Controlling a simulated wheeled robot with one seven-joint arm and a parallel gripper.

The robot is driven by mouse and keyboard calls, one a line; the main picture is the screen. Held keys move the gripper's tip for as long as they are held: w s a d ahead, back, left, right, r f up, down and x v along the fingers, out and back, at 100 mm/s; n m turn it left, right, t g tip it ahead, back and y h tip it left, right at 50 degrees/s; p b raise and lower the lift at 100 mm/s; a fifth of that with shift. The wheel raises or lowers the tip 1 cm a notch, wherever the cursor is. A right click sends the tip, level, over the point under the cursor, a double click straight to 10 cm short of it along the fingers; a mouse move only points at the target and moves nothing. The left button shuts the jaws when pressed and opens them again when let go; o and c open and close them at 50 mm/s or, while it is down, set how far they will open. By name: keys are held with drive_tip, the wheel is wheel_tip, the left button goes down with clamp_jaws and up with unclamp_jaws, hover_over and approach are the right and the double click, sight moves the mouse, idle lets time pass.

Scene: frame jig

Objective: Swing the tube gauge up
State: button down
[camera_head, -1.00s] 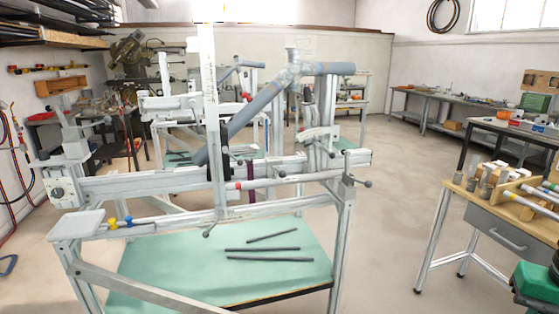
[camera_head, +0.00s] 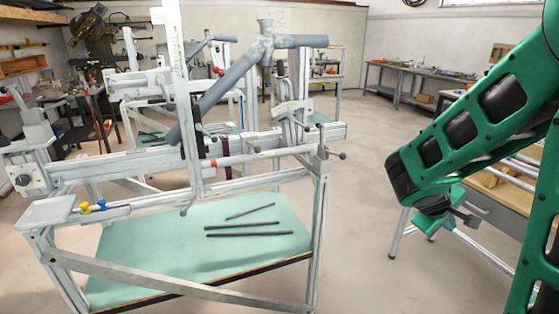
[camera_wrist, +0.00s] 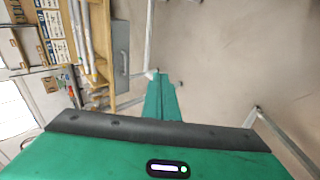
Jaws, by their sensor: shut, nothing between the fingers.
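The frame jig (camera_head: 100,172) stands left of centre in the head view, a pale metal frame with a long horizontal beam. A slim pale rod with a red band (camera_head: 262,156) lies nearly level along its front; I take it to be the tube gauge, though I cannot be sure. Its right end meets a small post with dark knobs (camera_head: 324,152). Blue-grey frame tubes (camera_head: 230,85) sit above it. My gripper (camera_head: 447,208) is right of the jig, well apart from the rod. In the wrist view my gripper (camera_wrist: 162,80) is shut and empty over the floor.
A wooden-topped workbench (camera_head: 475,190) stands at the right, behind my arm; its drawer (camera_wrist: 121,55) shows in the wrist view. Dark rods (camera_head: 248,234) lie on the jig's green lower shelf (camera_head: 140,265). Bare floor (camera_head: 365,190) separates jig and bench.

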drive_tip(key=w+a+r+n+t, duration=0.3)
drive_tip(key=w+a+n+t, duration=0.2)
drive_tip(key=w+a+n, duration=0.35)
drive_tip(key=w+a+r+n+t, duration=0.2)
drive_tip(key=w+a+n+t, duration=0.45)
drive_tip(key=w+a, duration=0.25)
drive_tip(key=a+f+n+t+y, duration=0.1)
drive_tip(key=a+n+y, duration=0.5)
drive_tip(key=a, duration=0.9)
drive_tip(key=a+f+n+t+y, duration=0.1)
drive_tip(key=a+n+y, duration=0.5)
drive_tip(key=a+n, duration=0.6)
drive_tip(key=a+t, duration=0.1)
drive_tip(key=a, duration=0.2)
drive_tip(key=shift+y, duration=0.4)
drive_tip(key=shift+t, duration=0.25)
